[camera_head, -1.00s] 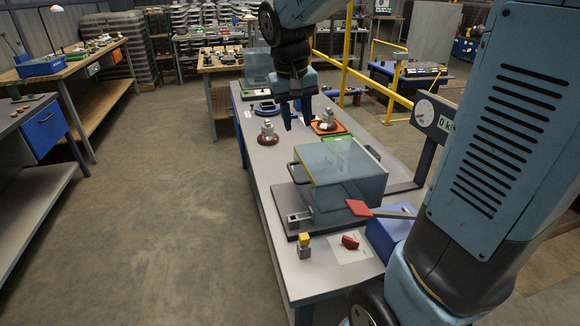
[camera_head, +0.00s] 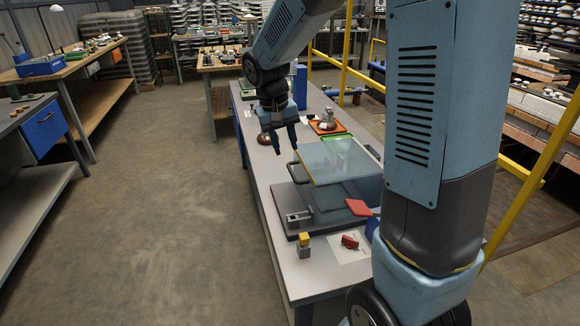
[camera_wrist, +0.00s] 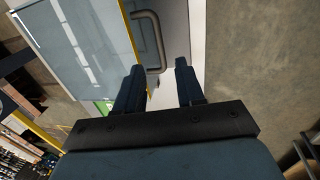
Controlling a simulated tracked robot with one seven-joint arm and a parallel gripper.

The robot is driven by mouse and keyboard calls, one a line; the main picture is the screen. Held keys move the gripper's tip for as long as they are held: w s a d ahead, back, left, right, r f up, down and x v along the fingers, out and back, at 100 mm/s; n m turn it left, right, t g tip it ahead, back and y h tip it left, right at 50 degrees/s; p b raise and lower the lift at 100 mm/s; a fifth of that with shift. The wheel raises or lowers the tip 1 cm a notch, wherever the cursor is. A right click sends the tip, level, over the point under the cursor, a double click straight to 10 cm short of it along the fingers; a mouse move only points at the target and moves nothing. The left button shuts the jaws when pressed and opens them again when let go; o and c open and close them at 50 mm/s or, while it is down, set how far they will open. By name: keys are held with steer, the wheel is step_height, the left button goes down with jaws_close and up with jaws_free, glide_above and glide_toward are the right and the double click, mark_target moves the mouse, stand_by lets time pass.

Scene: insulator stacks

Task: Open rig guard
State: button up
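The rig guard (camera_head: 338,163) is a clear box with a yellow edge, standing over the grey rig base (camera_head: 300,222) on the bench. It looks down over the rig. Its dark bar handle (camera_head: 291,171) is on the left side. My gripper (camera_head: 286,150) is above and just behind the handle, fingers pointing down. In the wrist view the guard panel (camera_wrist: 85,45) fills the upper left, and the bent handle (camera_wrist: 161,45) reaches toward the gap between my open fingers (camera_wrist: 158,85). I cannot tell whether they touch it. The gap holds nothing else clear.
A red paddle-like part (camera_head: 359,208) is at the guard's front right. A yellow-topped block (camera_head: 304,241) and a red piece on a white sheet (camera_head: 349,242) lie in front. A yellow rail (camera_head: 340,65) runs at the right.

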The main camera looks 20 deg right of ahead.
mark_target(291, 172)
steer(key=f, duration=0.2)
steer(key=d+f, duration=0.1)
steer(key=f, duration=0.4)
steer(key=shift+d+f, duration=0.25)
steer(key=shift+f, duration=0.15)
jaws_close()
stand_by(0.3)
